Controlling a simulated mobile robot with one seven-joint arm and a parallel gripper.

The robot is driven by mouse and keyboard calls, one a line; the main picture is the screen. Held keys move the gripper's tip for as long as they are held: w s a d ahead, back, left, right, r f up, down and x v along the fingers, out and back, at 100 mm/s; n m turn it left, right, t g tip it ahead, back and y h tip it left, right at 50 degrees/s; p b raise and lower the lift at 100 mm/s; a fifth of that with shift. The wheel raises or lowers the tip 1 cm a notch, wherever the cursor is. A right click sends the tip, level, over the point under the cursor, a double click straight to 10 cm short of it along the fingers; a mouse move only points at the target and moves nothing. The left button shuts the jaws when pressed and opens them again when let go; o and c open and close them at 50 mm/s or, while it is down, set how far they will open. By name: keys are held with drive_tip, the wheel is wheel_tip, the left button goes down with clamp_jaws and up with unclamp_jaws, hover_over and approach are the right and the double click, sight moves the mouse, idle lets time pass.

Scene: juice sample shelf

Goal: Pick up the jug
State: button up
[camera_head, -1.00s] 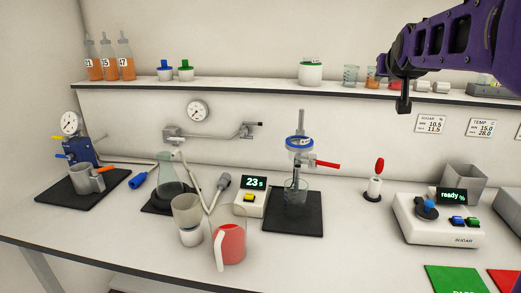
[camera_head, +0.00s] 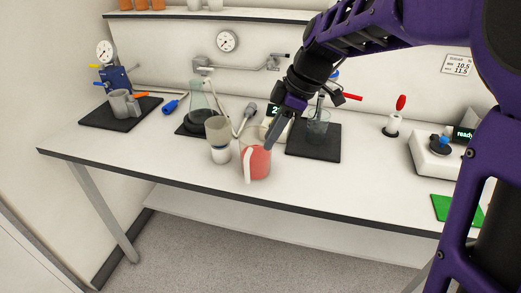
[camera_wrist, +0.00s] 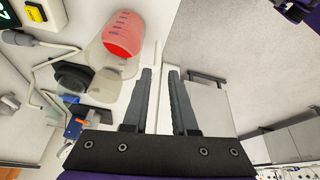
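The jug (camera_head: 258,163) is clear, holds red juice and has a white handle on its front left side. It stands upright near the front edge of the table. In the wrist view, the jug (camera_wrist: 122,36) is at the top, just beyond and left of the fingertips. My gripper (camera_head: 269,147) points down at the jug's upper right side in the head view, overlapping its rim. In the wrist view, my gripper (camera_wrist: 160,73) has two dark parallel fingers with a gap between them. Contact is not clear.
A black mat (camera_head: 313,153) with a beaker lies to the right.

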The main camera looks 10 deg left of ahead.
sight(248, 175)
drive_tip(key=x, duration=1.5)
drive_tip(key=shift+w+b, duration=0.2)
drive_tip(key=shift+b, duration=0.15)
clamp_jaws()
drive_tip(key=shift+r, duration=0.1)
idle(0.6)
